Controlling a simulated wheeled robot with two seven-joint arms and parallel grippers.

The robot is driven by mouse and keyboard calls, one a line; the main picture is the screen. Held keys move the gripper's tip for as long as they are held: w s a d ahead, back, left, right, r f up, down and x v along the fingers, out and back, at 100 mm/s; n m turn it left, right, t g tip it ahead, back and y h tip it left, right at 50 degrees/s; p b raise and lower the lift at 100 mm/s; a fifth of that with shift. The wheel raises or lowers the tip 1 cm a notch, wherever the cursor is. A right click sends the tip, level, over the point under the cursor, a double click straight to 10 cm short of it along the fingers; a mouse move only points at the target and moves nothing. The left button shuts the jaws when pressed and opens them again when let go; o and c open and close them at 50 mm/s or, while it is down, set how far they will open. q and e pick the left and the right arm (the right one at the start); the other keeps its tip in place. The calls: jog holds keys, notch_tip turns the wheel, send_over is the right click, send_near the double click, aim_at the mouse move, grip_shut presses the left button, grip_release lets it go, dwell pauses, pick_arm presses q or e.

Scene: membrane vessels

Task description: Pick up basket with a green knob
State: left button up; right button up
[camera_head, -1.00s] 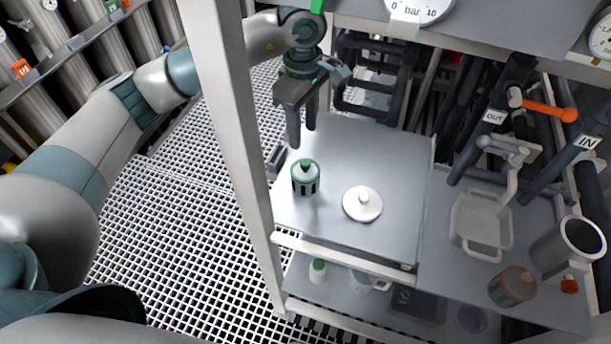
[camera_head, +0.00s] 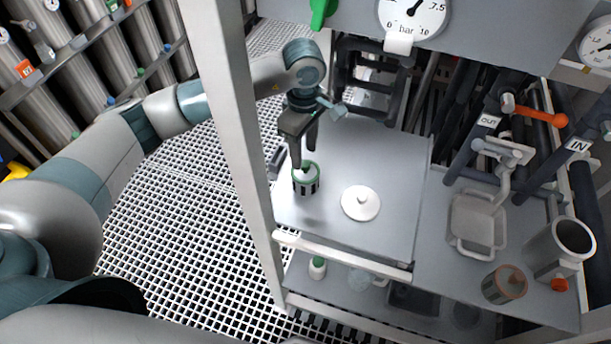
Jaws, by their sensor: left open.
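The basket with a green knob (camera_head: 307,184) stands upright on the left part of the grey shelf, a small dark-slotted cylinder with a green rim. My left gripper (camera_head: 304,160) points down at it from above. Its two fingers are apart, and one fingertip overlaps the basket's top and hides the green knob. I cannot tell whether the fingers touch the basket. My right gripper is not in view.
A white round lid (camera_head: 361,202) lies right of the basket on the shelf (camera_head: 385,160). A white upright post (camera_head: 240,150) stands close to the left. An orange-rimmed basket (camera_head: 504,284), a grey tray (camera_head: 477,222) and a metal cup (camera_head: 560,249) are at the right.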

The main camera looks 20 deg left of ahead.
aim_at(305, 163)
pick_arm(q)
notch_tip(305, 163, down, 3)
jog(key=shift+s+d+r+p, duration=0.1)
jog(key=shift+s+d+p, duration=0.05)
jog(key=shift+p, duration=0.6)
jog(key=shift+f, duration=0.5)
grip_shut()
